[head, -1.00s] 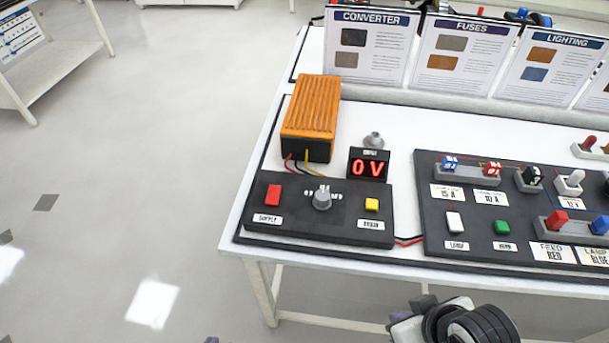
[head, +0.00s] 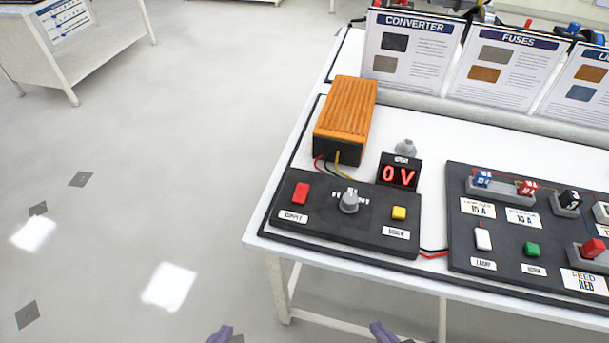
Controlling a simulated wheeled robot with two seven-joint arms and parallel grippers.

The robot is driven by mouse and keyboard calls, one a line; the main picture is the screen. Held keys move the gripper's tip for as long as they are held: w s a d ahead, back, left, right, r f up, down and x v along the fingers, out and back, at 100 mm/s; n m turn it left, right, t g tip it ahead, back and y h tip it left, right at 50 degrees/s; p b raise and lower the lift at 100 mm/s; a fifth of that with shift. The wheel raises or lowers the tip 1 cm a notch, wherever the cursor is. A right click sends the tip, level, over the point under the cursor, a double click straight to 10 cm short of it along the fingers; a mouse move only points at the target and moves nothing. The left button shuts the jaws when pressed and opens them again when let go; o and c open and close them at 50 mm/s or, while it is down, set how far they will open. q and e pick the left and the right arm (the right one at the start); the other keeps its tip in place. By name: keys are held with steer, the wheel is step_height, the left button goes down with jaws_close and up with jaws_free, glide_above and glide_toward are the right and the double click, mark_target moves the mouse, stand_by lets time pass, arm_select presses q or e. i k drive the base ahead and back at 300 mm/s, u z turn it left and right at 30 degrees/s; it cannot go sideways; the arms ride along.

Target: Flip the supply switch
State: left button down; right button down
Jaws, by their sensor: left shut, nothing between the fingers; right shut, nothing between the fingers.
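The supply switch (head: 300,193) is a red rocker at the left end of the black control panel (head: 330,232), above a "SUPPLY" label. The panel also has a grey knob (head: 349,201) in the middle and a yellow button (head: 399,213) at the right. The display (head: 398,173) behind it reads 0 V in red. My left gripper (head: 220,335) shows only as a purple tip at the bottom edge. My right gripper (head: 383,333) shows as a purple tip further right. Both are shut and empty, in front of the bench, well away from the switch.
An orange ribbed converter (head: 344,110) stands behind the panel, wired to it. A fuse and lamp board (head: 470,247) lies to the right. Information cards (head: 412,62) stand along the back. The floor left of the bench is clear, with a white table (head: 110,55) further off.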

mark_target(302, 192)
steer(key=k, duration=1.25)
steer(key=u, duration=0.65)
steer(key=i, duration=1.3)
steer(key=z, duration=0.7)
